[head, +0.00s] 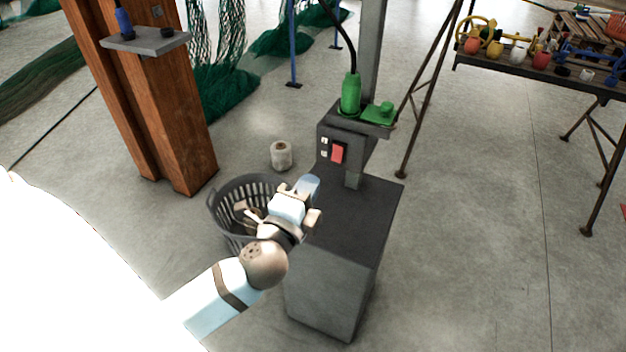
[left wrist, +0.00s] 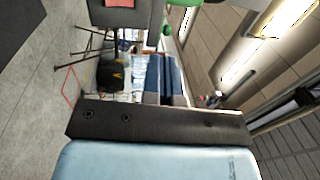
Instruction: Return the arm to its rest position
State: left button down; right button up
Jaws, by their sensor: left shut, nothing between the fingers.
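My left arm comes in from the lower left in the head view. Its left gripper (head: 306,187) is in the air in front of the grey machine stand, over the right rim of the basket. The gripper is shut, with nothing seen held in it. The left wrist view shows a dark bar and a pale blue part of my arm low in the picture; the fingertips cannot be made out there. My right arm and gripper are not in view.
A grey slatted basket (head: 222,208) stands on the floor, partly hidden behind my arm. The grey machine stand (head: 335,270) has a red switch (head: 337,153) and a green bottle (head: 350,94). A wooden post (head: 180,120) is left; a cluttered workbench (head: 530,72) is right.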

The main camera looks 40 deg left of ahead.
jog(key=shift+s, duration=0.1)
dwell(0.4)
pick_arm(q)
jog(key=s+d+f+n+g+h, duration=0.3)
jog(key=d+f+n, duration=0.1)
jog(key=f, duration=0.4)
jog(key=s+d+f+n+g+h, duration=0.2)
jog(key=s+d+f+n, duration=0.2)
jog(key=f, duration=0.4)
jog(key=s+d+f+n+g+h, duration=0.3)
jog(key=d+f+n, duration=0.15)
jog(key=f, duration=0.35)
notch_tip(320, 180, up, 16)
jog(key=a+p, duration=0.2)
jog(key=p, duration=2)
jog(key=shift+s, duration=0.45)
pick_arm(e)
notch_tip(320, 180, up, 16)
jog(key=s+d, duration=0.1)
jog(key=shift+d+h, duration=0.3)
pick_arm(q)
jog(key=shift+r, duration=0.15)
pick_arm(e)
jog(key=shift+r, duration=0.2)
pick_arm(q)
jog(key=shift+a, duration=0.1)
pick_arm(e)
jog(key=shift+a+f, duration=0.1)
